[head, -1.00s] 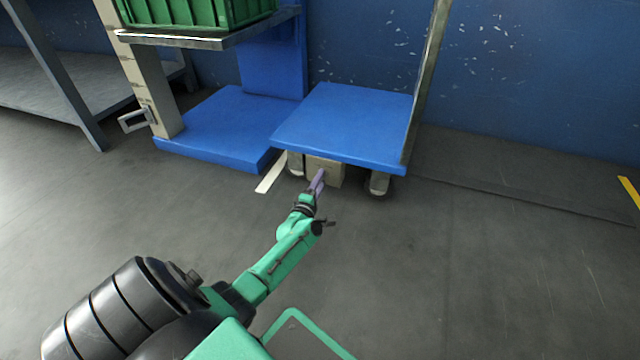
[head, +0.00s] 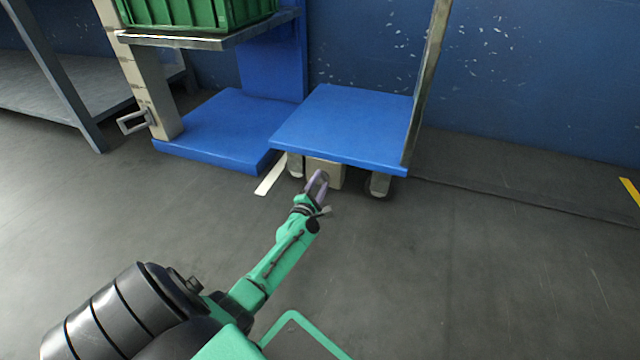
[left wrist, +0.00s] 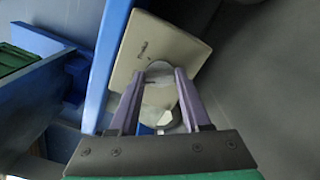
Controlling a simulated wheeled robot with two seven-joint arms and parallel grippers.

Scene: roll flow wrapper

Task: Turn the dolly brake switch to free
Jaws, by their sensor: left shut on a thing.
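The dolly (head: 345,125) has a flat blue deck on small wheels and stands in the middle of the head view. A beige brake box (head: 336,176) sits under its front edge, and its face with a small dark label fills the top of the left wrist view (left wrist: 165,42). A pale round switch knob (left wrist: 160,92) shows between the purple fingers. My left gripper (head: 319,174) is at the box front, shut on the knob; it also shows in the left wrist view (left wrist: 160,72). The switch's exact setting cannot be read. My right gripper is out of view.
A blue-based stand (head: 215,130) with a shelf holding a green crate (head: 200,14) is left of the dolly. A metal post (head: 427,80) rises at the dolly's right edge. A grey bench (head: 70,90) is far left. The floor in front and to the right is clear.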

